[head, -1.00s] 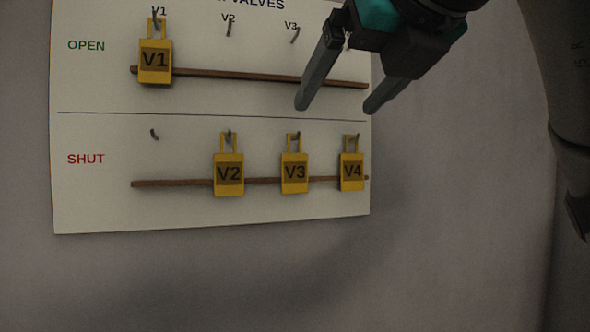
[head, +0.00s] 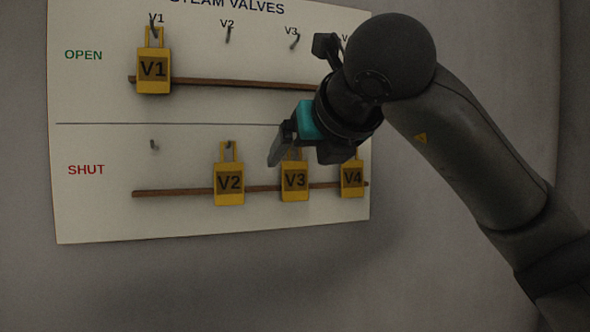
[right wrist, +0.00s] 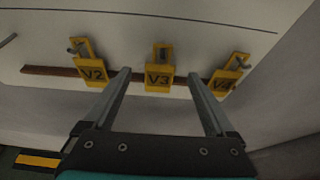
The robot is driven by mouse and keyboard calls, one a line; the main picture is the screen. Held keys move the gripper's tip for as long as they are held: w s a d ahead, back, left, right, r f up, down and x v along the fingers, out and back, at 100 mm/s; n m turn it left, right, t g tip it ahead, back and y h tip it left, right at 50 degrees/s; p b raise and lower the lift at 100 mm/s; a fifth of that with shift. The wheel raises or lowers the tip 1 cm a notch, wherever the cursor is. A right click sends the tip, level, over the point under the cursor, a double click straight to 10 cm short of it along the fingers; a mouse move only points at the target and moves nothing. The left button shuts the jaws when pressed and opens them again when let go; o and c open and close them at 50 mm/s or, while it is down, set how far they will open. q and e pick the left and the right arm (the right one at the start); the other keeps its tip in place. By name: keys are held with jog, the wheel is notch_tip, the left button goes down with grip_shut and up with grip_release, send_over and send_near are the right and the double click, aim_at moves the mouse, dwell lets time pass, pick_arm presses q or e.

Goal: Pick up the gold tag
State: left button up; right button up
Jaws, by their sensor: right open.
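Several gold tags hang on a white valve board (head: 100,210). Tag V1 (head: 154,72) hangs in the upper OPEN row. Tags V2 (head: 229,184), V3 (head: 295,184) and V4 (head: 352,182) hang in the lower SHUT row. My right gripper (head: 302,156) is open and empty in front of the lower row, and its hand hides the tops of V3 and V4. In the right wrist view, V3 (right wrist: 159,82) shows between the two fingers, V2 (right wrist: 92,76) left of them and V4 (right wrist: 223,82) right. I cannot tell whether a finger touches V3. My left gripper is out of view.
A brown rail (head: 225,82) runs across the upper row and another (head: 170,193) across the lower row. Small hooks stick out of the board; the SHUT hook below V1 (head: 154,145) is bare. The wall below the board is clear.

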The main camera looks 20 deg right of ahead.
jog(key=shift+x, duration=1.1)
jog(key=c, duration=1.4)
jog(key=shift+r, duration=0.1)
jog(key=shift+s+r, duration=0.35)
jog(key=shift+s, duration=0.05)
jog(key=r+b+v, duration=0.1)
jog(key=b+v, duration=0.1)
jog(key=v, duration=1.3)
jog(key=shift+w+r, duration=0.3)
jog(key=shift+w, duration=0.05)
